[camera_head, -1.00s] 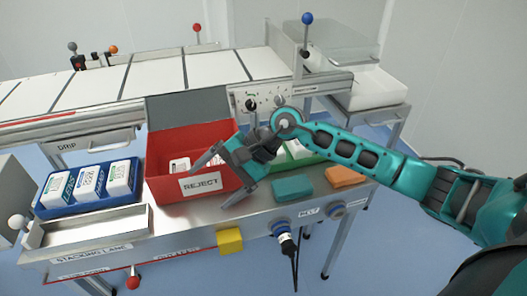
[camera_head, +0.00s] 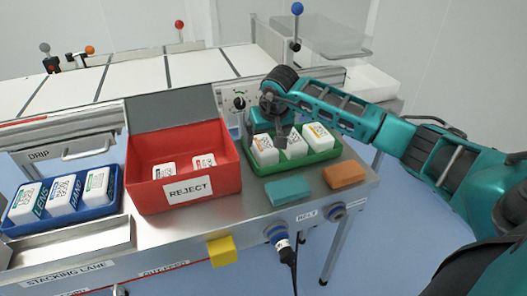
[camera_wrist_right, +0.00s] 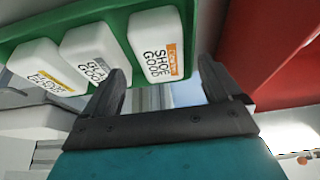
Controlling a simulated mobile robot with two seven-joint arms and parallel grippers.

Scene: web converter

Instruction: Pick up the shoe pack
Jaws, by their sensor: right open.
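The shoe pack is a white block with an orange label, marked SHOE GOOD, and shows in the right wrist view (camera_wrist_right: 157,42). It is an end pack in a green tray (camera_wrist_right: 107,14), on the side by the red box. In the head view the shoe pack (camera_head: 264,152) is the leftmost pack in the green tray (camera_head: 308,162). My right gripper (camera_head: 277,133) is over the tray's back left part. In the wrist view my right gripper (camera_wrist_right: 163,82) is open, its fingertips on either side of the shoe pack's near end. I cannot tell whether they touch it. My left gripper is out of view.
Two more white packs (camera_head: 293,144) (camera_head: 319,138) stand close beside it. A red REJECT box (camera_head: 184,191) with a raised lid adjoins the tray on the left. A blue tray (camera_head: 62,217) of packs is far left. Teal (camera_head: 288,189) and orange (camera_head: 344,174) blocks lie in front.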

